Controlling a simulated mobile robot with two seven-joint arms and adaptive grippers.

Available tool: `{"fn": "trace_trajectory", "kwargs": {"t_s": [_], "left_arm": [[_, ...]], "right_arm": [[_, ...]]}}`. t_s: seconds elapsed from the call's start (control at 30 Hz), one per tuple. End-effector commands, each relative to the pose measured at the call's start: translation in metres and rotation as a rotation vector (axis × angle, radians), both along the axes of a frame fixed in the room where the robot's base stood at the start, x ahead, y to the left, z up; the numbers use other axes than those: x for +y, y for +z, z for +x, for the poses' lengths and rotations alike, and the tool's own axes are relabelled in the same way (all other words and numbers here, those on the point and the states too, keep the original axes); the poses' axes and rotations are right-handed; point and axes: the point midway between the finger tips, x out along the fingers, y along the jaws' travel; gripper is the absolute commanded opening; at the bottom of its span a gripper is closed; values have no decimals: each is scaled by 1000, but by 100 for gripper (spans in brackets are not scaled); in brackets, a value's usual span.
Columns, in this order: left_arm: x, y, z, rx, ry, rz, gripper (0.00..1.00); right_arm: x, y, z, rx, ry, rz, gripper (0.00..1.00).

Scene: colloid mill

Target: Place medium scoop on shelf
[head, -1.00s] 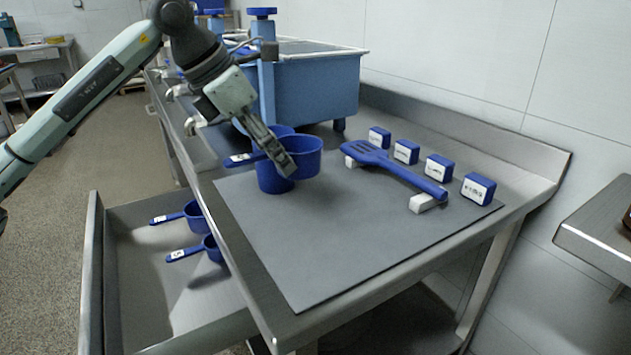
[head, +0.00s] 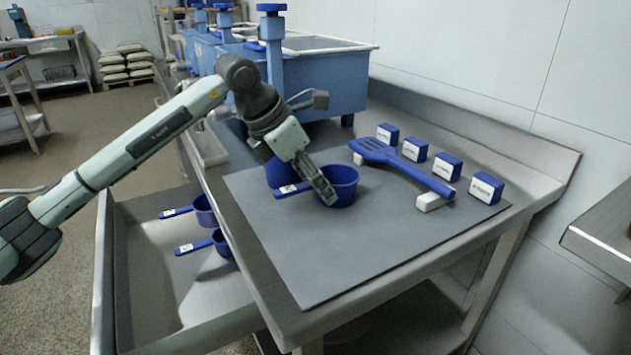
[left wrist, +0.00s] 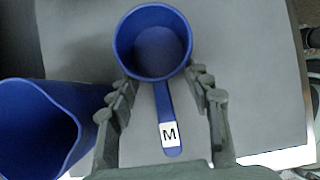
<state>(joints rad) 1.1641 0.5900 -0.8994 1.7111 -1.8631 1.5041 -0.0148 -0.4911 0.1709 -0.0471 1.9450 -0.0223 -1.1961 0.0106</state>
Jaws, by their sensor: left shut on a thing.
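The medium scoop (head: 346,182) is blue, with a round cup and a handle labelled M (left wrist: 169,133). My left gripper (head: 331,200) is shut on the medium scoop, with its fingers on both sides of it in the left wrist view (left wrist: 165,92). The scoop is upright over the grey mat (head: 330,255); I cannot tell whether it touches the mat. Two more blue scoops, one farther back (head: 204,209) and one nearer (head: 223,243), lie on the lower metal shelf (head: 150,285) at the left. My right gripper is not in view.
A blue jug (head: 279,173) stands just behind the held scoop and shows at left in the wrist view (left wrist: 38,125). A blue slotted spatula (head: 405,168) rests on white blocks, beside several blue-and-white blocks (head: 487,188). The mat's front is clear.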

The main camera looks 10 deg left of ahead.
Motion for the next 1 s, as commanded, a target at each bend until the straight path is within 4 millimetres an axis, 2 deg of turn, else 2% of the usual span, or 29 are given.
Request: {"fn": "trace_trajectory", "kwargs": {"t_s": [0.1,0.13,0.2,0.57,0.6,0.77,1.0], "left_arm": [[0,-2,0,0,0,0,19],[0,-2,0,0,0,0,52],[0,-2,0,0,0,0,59],[0,2,0,0,0,0,59],[2,5,-1,-2,1,0,59],[14,30,-8,-6,2,0,59],[36,74,-23,-3,3,1,59]], "right_arm": [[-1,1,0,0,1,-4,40],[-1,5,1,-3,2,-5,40],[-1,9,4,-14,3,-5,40],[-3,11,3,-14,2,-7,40],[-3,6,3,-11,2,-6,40],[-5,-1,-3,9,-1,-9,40],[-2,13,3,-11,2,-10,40]]}}
